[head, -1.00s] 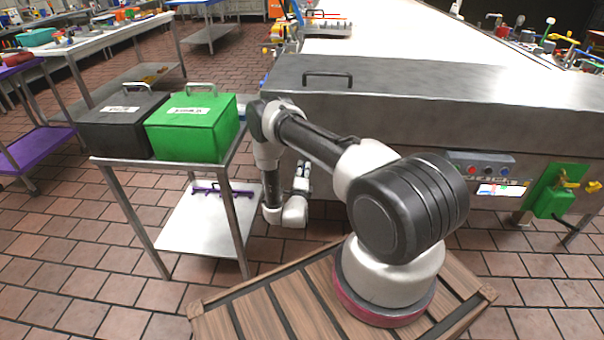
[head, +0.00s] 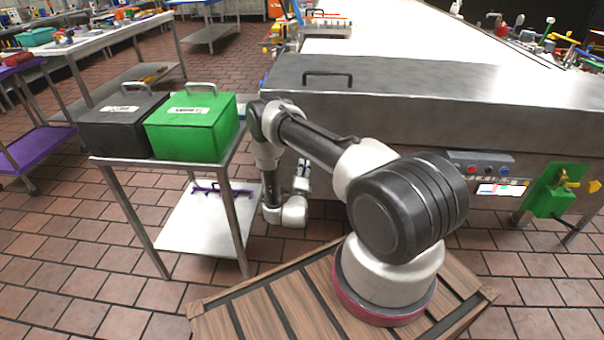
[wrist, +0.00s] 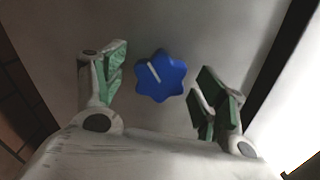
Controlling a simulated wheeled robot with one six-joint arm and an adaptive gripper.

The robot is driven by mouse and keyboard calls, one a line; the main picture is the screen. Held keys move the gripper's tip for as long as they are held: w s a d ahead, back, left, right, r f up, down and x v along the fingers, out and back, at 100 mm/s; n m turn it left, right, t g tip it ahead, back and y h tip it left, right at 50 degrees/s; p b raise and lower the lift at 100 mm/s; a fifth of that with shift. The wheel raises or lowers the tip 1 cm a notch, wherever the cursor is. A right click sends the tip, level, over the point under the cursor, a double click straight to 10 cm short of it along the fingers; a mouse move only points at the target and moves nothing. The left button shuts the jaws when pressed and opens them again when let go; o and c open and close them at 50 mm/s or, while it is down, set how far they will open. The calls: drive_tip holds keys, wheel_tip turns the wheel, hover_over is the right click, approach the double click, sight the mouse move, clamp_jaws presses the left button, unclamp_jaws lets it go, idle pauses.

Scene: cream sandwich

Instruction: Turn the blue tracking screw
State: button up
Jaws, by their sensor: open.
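The blue tracking screw (wrist: 160,76) is a blue, lobed knob with a white line on its face. It shows in the wrist view on a pale grey metal surface and is hidden in the head view. My gripper (wrist: 161,68) is open, with one green-padded finger left of the knob and the other to its right. Gaps show between the knob and both fingers; I cannot tell the depth between them. In the head view my gripper (head: 302,170) is low, beside the near side of the steel machine (head: 420,85).
A steel cart (head: 246,225) with a green box (head: 190,135) and a black box (head: 115,130) stands left of my arm. A control panel (head: 478,165) and a green valve box with a yellow handle (head: 555,195) are on the machine at right. Tiled floor is open in front.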

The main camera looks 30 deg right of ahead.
drive_tip(key=v, duration=1.2)
